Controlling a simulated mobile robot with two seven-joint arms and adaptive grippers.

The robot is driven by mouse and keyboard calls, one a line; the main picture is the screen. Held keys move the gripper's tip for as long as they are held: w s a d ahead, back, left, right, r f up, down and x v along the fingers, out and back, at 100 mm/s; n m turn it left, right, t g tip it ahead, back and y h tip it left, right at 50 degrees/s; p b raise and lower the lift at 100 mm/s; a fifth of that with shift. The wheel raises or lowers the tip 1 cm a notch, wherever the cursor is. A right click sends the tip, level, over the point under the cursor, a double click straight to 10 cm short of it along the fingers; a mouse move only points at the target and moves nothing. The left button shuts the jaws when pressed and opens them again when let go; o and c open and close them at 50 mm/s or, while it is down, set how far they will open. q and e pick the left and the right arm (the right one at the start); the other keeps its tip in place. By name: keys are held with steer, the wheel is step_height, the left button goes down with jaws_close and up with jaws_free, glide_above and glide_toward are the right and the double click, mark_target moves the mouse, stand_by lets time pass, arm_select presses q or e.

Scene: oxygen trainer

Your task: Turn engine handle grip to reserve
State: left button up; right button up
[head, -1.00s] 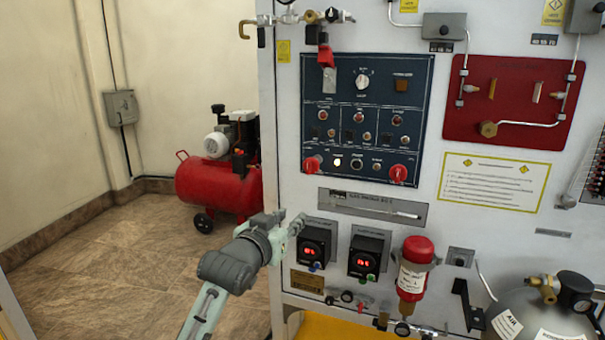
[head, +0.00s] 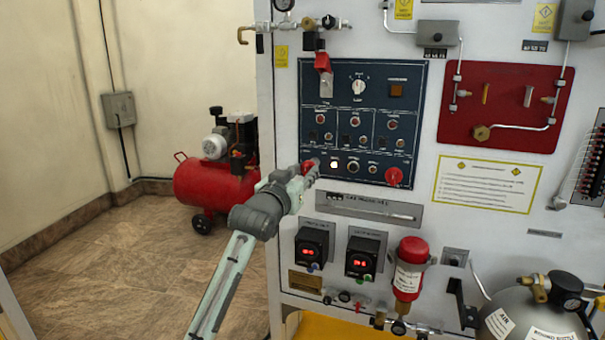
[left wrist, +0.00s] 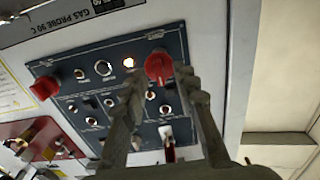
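The blue control panel (head: 330,130) on the white cabinet has a red knob at each lower corner. The lower-left red knob (head: 308,167) is partly hidden by my left gripper (head: 314,166) in the head view. In the left wrist view this red knob (left wrist: 158,66) shows between and just beyond the fingertips of my left gripper (left wrist: 160,74). The fingers are apart, with no clear contact on the knob. The other red knob (head: 394,176) is at the panel's lower right. The small lettering is unreadable, so I cannot tell which control is the engine handle. My right gripper is out of view.
Two black digital boxes (head: 312,246) and a red cylinder (head: 409,268) stick out below the panel. A grey bottle (head: 520,318) stands at lower right. A red compressor (head: 212,182) stands on the floor behind left. The floor between is clear.

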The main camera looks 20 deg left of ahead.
arm_select(q)
jaws_close()
